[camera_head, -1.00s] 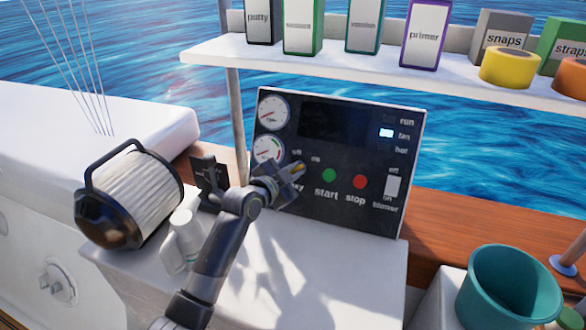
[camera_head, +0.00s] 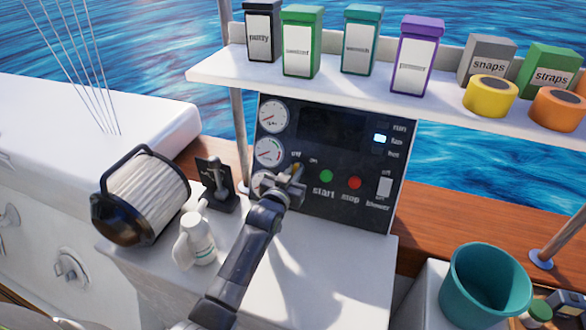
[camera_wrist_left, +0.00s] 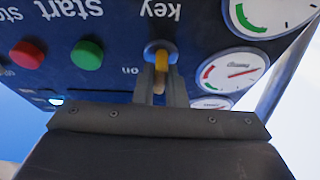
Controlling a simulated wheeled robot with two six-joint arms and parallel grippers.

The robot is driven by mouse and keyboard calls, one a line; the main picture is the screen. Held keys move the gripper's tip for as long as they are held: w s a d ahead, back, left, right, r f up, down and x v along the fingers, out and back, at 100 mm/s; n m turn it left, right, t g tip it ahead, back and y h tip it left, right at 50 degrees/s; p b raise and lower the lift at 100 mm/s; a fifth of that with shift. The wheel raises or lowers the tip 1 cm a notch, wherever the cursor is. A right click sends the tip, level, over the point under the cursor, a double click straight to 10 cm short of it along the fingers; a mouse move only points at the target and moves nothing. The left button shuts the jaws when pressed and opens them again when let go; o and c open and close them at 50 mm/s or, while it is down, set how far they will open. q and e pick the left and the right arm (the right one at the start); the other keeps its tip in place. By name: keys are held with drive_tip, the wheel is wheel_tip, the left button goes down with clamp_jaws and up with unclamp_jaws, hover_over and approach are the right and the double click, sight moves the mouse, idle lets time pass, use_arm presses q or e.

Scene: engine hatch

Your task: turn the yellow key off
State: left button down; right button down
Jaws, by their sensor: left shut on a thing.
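The yellow key (camera_head: 296,168) is on the dark engine panel (camera_head: 340,205), below the small "off" and "on" labels. My left gripper (camera_head: 289,180) reaches it from the front and partly hides it in the head view. In the left wrist view the key (camera_wrist_left: 161,62) sits in a round blue-grey collar below the upside-down "key" label. The two fingers of the left gripper (camera_wrist_left: 161,88) are closed on its sides. The key looks roughly upright in that view, with "on" to its left. The "off" label is hidden there. My right gripper is not in view.
Green start (camera_head: 326,176) and red stop (camera_head: 354,183) buttons lie right of the key. Gauges (camera_head: 271,117) are at the left, the blower switch (camera_head: 385,187) at the right.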

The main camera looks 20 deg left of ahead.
use_arm(q)
drive_tip(key=shift+f+n, duration=0.1)
drive_tip(key=shift+n, duration=0.5)
drive_tip(key=c, duration=1.5)
unclamp_jaws()
drive_tip(key=shift+s, duration=0.1)
drive_tip(key=shift+s+a+r+b, duration=0.15)
drive_tip(key=shift+s+r, duration=0.1)
drive_tip(key=shift+s, duration=2.6)
drive_tip(key=shift+s+r+b, duration=0.2)
drive_tip(key=shift+s+r, duration=0.05)
drive_tip(key=shift+s, duration=2.65)
drive_tip(key=shift+s+a+r+b, duration=0.15)
drive_tip(key=shift+s+r, duration=0.1)
drive_tip(key=shift+s, duration=2.6)
